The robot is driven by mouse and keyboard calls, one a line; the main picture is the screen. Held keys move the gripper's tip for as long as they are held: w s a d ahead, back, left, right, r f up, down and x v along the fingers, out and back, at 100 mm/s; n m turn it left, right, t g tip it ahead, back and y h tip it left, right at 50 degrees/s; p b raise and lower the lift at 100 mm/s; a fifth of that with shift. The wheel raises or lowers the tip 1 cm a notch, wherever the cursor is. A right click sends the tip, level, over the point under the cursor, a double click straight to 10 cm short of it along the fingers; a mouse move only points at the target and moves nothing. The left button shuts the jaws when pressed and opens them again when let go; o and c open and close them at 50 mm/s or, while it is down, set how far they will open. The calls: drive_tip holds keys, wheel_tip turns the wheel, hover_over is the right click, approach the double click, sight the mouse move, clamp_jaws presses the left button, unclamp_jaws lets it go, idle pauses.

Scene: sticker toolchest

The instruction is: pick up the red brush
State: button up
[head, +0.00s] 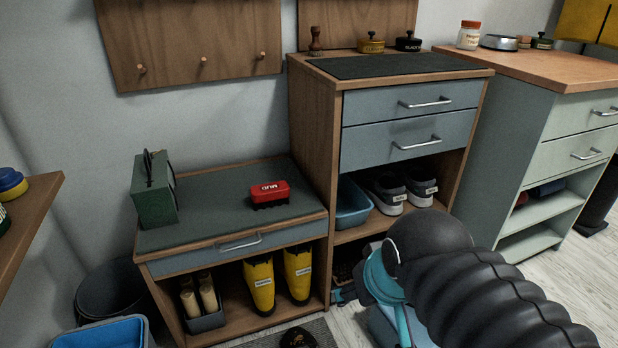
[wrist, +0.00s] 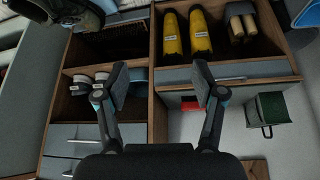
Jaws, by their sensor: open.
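The red brush (head: 270,190) lies on the green-grey top of the low cabinet (head: 210,229), right of its middle, with white lettering on its red body and dark bristles underneath. In the wrist view, which looks upside down, the red brush (wrist: 191,106) shows small and partly covered by a finger. My gripper (wrist: 160,80) is open and empty, its two fingers wide apart. It is away from the brush and not touching it. In the head view my dark ribbed arm covers the lower right, and the fingers are not clearly seen.
A green metal box (head: 154,190) stands left of the brush on the same top. A taller drawer cabinet (head: 312,150) rises just right of it. Yellow boots (head: 260,285) stand on the shelf below. The top around the brush is clear.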

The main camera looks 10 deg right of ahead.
drive_tip(key=w+a+r+n+g+h+p, duration=0.1)
drive_tip(key=w+a+r+n+g+p, duration=0.15)
drive_tip(key=w+r+n, duration=0.45)
drive_tip(key=w+a+r+n+g+p, duration=0.1)
drive_tip(key=w+r+n+p, duration=0.2)
drive_tip(key=w, duration=0.9)
drive_tip(key=n+g+h+p, duration=0.1)
drive_tip(key=n+h+p, duration=0.35)
drive_tip(key=n, duration=0.45)
hover_over(267, 188)
drive_tip(key=a, duration=0.4)
wheel_tip(267, 188, down, 3)
drive_tip(key=shift+y, duration=0.45)
drive_tip(key=x, duration=0.9)
drive_tip(key=shift+s+a+f+b, duration=0.1)
drive_tip(key=shift+s+a+b, duration=0.1)
drive_tip(key=shift+s+b, duration=0.2)
drive_tip(key=shift+n+g, duration=0.25)
drive_tip(key=shift+n, duration=0.05)
drive_tip(key=shift+b+x, duration=0.3)
drive_tip(key=shift+x, duration=2)
drive_tip(key=shift+a, duration=0.1)
drive_tip(key=shift+f, duration=0.3)
drive_tip(key=c, duration=1.3)
